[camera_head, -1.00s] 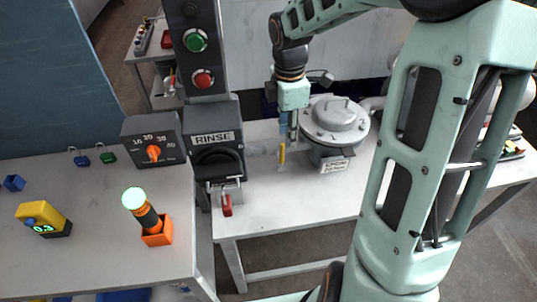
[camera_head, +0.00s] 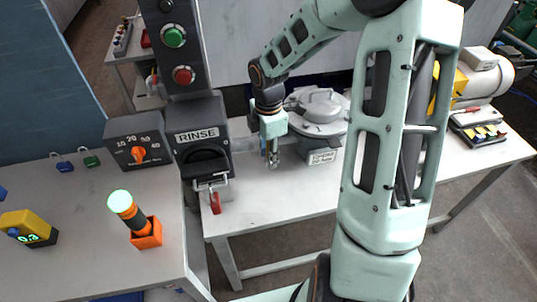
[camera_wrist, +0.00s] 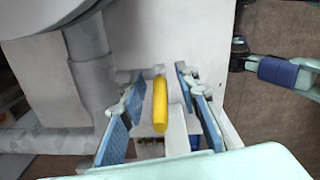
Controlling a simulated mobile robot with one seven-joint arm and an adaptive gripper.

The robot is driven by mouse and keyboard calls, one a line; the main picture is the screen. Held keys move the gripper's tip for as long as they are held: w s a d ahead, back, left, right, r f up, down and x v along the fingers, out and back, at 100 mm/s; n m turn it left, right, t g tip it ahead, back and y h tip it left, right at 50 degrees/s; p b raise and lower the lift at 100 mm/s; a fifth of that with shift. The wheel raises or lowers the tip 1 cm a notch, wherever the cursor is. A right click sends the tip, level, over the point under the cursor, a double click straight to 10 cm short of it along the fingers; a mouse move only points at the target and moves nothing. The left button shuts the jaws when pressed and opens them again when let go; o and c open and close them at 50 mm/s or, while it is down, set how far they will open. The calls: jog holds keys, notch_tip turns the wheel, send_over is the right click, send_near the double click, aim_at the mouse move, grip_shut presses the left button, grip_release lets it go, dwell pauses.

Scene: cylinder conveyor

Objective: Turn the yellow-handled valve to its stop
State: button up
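The yellow valve handle (camera_wrist: 160,104) shows in the wrist view, between the two blue-padded fingers of my gripper (camera_wrist: 160,115). The fingers stand apart, with a gap on each side of the handle. In the head view my gripper (camera_head: 272,155) points down over the table, just in front of the round grey lidded vessel (camera_head: 318,110). The handle is hidden there behind my gripper. A grey pipe (camera_wrist: 90,75) runs beside the handle in the wrist view.
The black RINSE unit (camera_head: 203,140) with a red-handled lever (camera_head: 215,202) stands just left of my gripper. A dial box (camera_head: 138,140) and an orange-based lamp (camera_head: 146,235) are farther left. The white table (camera_head: 275,205) is clear in front of my gripper.

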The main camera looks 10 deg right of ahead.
jog(key=shift+c, duration=0.6)
grip_shut()
jog(key=shift+a+f+h+b, duration=0.15)
jog(key=shift+f+h+b, duration=0.2)
jog(key=shift+b, duration=0.4)
jog(key=shift+a+r+h+b, duration=0.1)
jog(key=shift+a+h+b, duration=0.1)
jog(key=shift+h+b, duration=0.65)
jog(key=shift+r+h, duration=0.1)
jog(key=shift+h, duration=0.2)
